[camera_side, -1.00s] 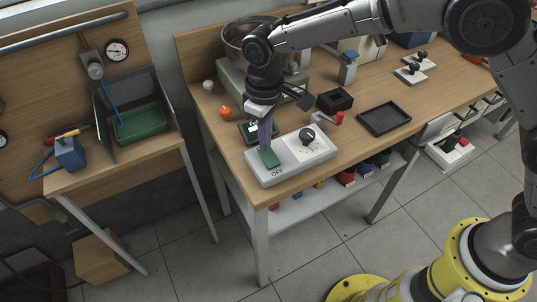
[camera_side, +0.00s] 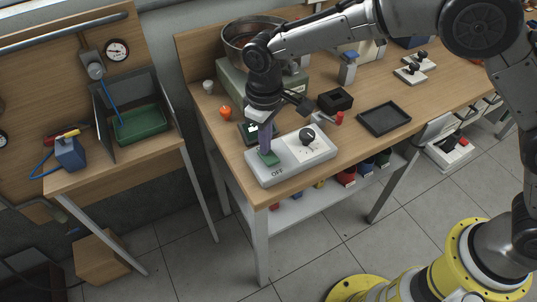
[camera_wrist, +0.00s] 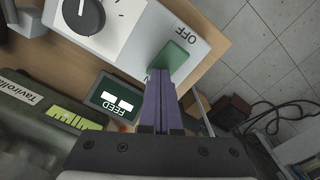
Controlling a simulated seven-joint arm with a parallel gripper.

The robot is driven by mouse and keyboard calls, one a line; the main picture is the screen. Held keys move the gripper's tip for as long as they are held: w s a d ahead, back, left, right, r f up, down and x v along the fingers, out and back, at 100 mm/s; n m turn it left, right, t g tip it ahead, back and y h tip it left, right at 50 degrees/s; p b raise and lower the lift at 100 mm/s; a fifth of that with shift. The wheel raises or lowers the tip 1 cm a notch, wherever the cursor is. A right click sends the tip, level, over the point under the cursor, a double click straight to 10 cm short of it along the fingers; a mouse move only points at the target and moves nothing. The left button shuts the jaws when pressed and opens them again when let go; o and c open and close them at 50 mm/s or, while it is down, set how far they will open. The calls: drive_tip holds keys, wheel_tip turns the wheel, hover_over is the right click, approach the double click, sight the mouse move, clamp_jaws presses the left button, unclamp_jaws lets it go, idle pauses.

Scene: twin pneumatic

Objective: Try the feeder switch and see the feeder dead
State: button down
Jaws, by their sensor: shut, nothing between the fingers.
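The feeder switch is a green rocker (camera_side: 268,158) on a pale box marked OFF (camera_side: 290,160); the rocker also shows in the wrist view (camera_wrist: 172,57). My gripper (camera_side: 267,149) is shut and empty. Its purple fingertips (camera_wrist: 160,74) are at the rocker's near edge and seem to touch it; the exact contact is hidden. The feeder's metal bowl (camera_side: 238,42), reddish inside, stands on a grey-green base behind my wrist. Whether it moves cannot be told. A small dark panel marked FEED (camera_wrist: 117,100) shows two white blocks.
A black knob (camera_side: 307,136) sits on the same pale box. A black block (camera_side: 335,100), a dark tray (camera_side: 384,118) and a red-ended part (camera_side: 338,118) lie to the right. An orange ball-like thing (camera_side: 225,112) lies at left. The box is close to the bench's front edge.

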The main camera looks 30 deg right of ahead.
wheel_tip(320, 180, up, 7)
idle(0.8)
idle(0.4)
